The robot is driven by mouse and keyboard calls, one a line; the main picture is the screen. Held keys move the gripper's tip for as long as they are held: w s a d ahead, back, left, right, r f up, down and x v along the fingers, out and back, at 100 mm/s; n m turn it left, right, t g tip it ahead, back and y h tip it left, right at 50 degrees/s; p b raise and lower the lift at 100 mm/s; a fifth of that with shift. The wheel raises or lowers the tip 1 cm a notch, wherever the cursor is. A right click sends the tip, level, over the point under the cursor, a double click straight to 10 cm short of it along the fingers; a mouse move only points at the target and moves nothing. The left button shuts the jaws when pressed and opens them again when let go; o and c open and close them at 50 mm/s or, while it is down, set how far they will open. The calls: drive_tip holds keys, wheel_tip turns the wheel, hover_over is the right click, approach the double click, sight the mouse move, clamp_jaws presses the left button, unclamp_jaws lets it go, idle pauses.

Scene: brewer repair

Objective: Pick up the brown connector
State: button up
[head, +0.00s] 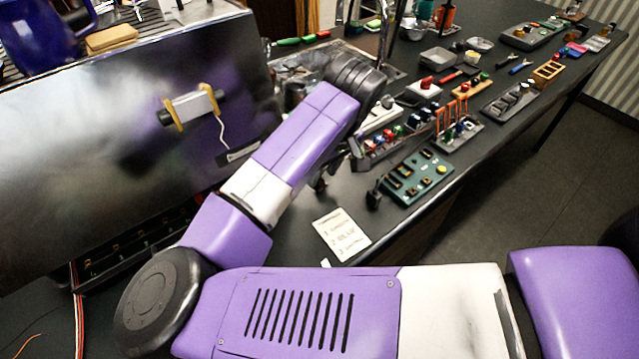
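I cannot make out the brown connector for certain in the head view. A tan-brown slotted block (547,72) stands far off at the right of the bench, but I cannot tell whether it is the connector. My purple and white forearm reaches up to a dark wrist over the bench. My gripper is mostly or wholly hidden behind the forearm. Dark parts show at the forearm's lower edge, and I cannot tell whether they are its fingers. Whether it holds anything is not visible.
A green board (418,177) with dark sockets lies near the bench's front edge. A note card (341,234) lies left of it. Racks of small coloured parts (458,134) crowd the bench further back. A large dark metal panel (120,130) with a handle fills the left.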

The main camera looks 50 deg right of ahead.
drive_tip(key=shift+x, duration=1.2)
clamp_jaws()
drive_tip(key=shift+r, duration=0.15)
